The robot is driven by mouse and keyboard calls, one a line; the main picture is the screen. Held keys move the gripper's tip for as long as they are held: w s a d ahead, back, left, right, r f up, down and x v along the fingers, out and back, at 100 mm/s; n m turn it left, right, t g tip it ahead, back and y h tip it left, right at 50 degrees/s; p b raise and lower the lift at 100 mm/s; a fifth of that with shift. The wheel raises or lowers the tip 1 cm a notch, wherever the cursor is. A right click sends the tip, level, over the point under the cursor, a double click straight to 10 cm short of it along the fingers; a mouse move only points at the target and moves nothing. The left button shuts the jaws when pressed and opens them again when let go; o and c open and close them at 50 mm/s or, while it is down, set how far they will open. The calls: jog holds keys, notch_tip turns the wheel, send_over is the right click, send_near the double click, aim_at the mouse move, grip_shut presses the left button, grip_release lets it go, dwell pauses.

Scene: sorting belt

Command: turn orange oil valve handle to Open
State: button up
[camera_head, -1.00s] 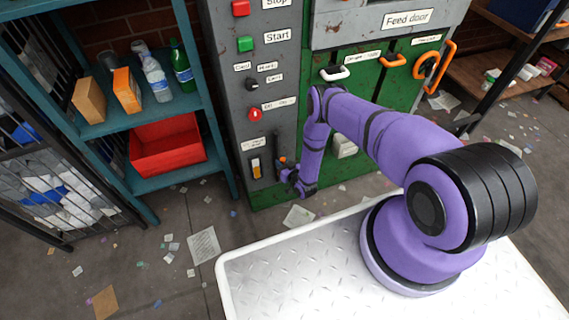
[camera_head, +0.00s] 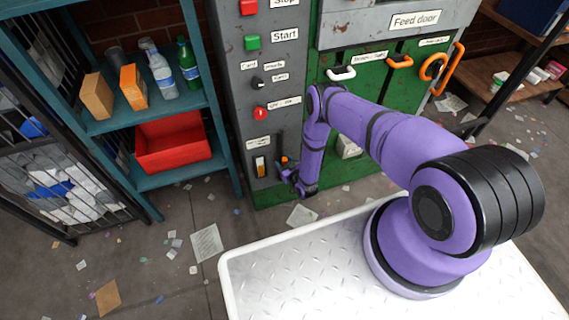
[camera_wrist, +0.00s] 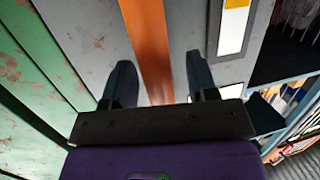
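An orange bar (camera_wrist: 150,45), which looks like the oil valve handle, runs down between the two dark fingers of my gripper (camera_wrist: 160,83) in the wrist view. The fingers are apart, with a gap visible on both sides of the bar. In the head view, a small orange tip (camera_head: 284,159) shows beside my gripper (camera_head: 282,168), low on the grey panel. The rest of the handle is hidden there. The label above it is too small to read.
Red (camera_head: 248,7) and green (camera_head: 252,42) buttons are higher up. A teal shelf (camera_head: 178,178) with a red bin (camera_head: 172,158) stands left.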

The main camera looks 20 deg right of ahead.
jog(key=v, duration=1)
jog(key=shift+s, duration=0.4)
